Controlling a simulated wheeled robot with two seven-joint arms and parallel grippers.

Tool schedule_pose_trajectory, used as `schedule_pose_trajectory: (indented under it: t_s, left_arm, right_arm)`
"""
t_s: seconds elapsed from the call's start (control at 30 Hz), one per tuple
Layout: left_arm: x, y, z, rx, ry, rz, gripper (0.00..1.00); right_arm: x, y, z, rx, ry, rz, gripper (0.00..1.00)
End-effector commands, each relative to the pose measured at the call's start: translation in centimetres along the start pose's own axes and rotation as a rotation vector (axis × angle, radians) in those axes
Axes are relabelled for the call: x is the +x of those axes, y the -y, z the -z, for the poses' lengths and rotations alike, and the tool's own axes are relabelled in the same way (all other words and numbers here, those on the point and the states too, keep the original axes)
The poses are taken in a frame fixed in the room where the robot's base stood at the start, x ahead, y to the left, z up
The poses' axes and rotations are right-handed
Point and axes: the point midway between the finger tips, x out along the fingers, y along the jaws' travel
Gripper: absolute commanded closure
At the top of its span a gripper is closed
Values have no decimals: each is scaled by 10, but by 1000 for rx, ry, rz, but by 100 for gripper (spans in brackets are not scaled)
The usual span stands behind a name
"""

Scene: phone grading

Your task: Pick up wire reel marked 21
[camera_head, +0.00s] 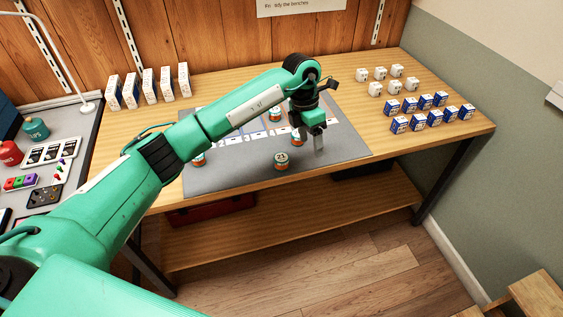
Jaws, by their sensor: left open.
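The wire reel marked 21 (282,160) stands near the front of the grey mat (230,179) on the wooden bench. Other similar reels stand behind, one at the back (275,115) and one at the left (199,159), partly hidden by my left arm. Their numbers are too small or covered. My right gripper is out of view.
White cards (255,137) lie across the mat. White boxes (147,85) stand at the back left. Small white cubes (380,73) and blue-white boxes (418,122) fill the right end. A grey side table (62,197) holds jars and small parts. The mat's front strip is mostly clear.

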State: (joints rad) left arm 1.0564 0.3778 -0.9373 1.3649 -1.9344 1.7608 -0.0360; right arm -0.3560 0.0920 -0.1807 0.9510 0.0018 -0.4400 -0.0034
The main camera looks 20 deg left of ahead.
Motion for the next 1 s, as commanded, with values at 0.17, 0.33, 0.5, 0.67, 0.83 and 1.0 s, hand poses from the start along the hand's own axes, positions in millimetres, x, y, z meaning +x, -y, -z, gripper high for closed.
schedule_pose_trajectory:
  t_s: [0.17, 0.33, 0.5, 0.67, 0.83, 1.0]
  left_arm:
    - [-38, -39, 26, -51, -165, -164, 33]
    - [-37, -49, 36, -70, -213, -201, 33]
    - [-5, -54, 43, -70, -213, -197, 33]
    - [22, -60, 49, -70, -211, -198, 33]
    - [35, -63, 52, -68, -208, -199, 33]
    - [49, -66, 57, -69, -211, -196, 33]
  right_arm:
    - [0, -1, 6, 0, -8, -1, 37]
    - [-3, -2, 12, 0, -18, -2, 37]
    - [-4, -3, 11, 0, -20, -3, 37]
    - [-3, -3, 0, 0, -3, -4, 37]
    - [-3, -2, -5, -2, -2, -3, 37]
    - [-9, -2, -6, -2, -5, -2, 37]
